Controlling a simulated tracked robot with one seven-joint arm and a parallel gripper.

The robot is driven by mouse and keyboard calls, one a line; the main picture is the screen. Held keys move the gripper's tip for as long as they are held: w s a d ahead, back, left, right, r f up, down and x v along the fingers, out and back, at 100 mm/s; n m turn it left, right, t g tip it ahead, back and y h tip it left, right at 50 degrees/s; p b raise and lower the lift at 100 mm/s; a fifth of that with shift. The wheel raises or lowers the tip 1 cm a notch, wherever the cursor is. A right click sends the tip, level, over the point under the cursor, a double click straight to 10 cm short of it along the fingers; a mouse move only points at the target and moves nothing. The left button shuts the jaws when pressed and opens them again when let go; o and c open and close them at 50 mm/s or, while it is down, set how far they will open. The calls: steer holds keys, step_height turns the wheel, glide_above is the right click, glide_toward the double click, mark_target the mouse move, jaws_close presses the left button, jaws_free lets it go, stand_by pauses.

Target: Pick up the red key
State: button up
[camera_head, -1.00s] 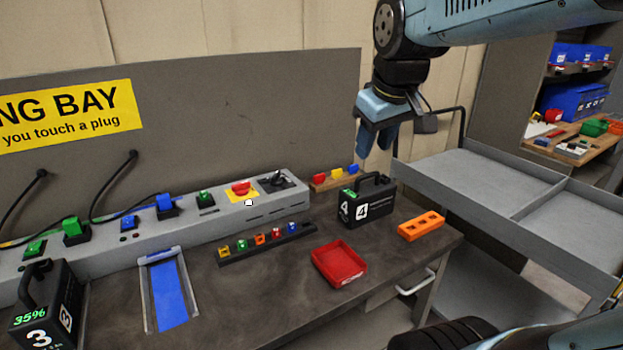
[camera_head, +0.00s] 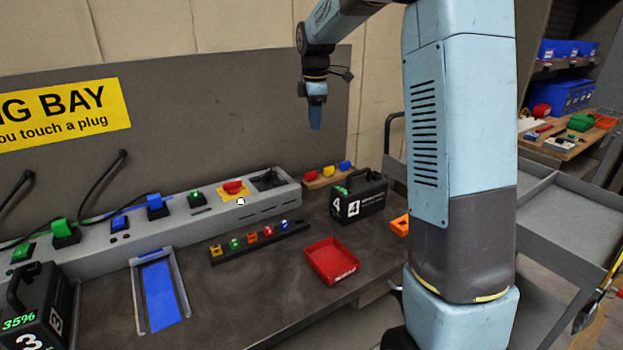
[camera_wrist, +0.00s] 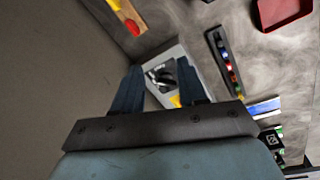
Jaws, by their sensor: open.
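Red key-like pieces show in several places, and I cannot tell for sure which is the key. A red piece (camera_head: 309,175) stands at the left end of a wooden block (camera_head: 322,183); it also shows in the wrist view (camera_wrist: 132,27). A red handle (camera_head: 232,187) sits on a yellow plate (camera_head: 243,193) on the grey console. A small red piece (camera_head: 268,231) sits in the dark rail. My gripper (camera_head: 315,118) is open and empty, high above the back of the bench near the wooden block. In the wrist view its fingers (camera_wrist: 158,72) point toward the console end.
The dark rail (camera_head: 287,235) and a red tray (camera_head: 331,261) lie in front. The tall back panel (camera_head: 225,120) rises close behind. Bare bench lies around the tray.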

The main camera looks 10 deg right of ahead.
steer(key=w+f+n+g, duration=0.1)
steer(key=w+f+n, duration=0.4)
steer(key=w+f, duration=0.45)
glide_above(311, 179)
steer(key=a, duration=0.1)
steer(key=f, duration=0.8)
steer(key=shift+w+a+f, duration=0.1)
steer(key=shift+w, duration=0.25)
steer(key=shift+d+f, duration=0.2)
steer(key=shift+f, duration=0.65)
steer(key=shift+d+f, duration=0.15)
steer(key=shift+f, duration=0.75)
steer(key=shift+d+f, duration=0.2)
steer(key=shift+f, duration=0.65)
jaws_close()
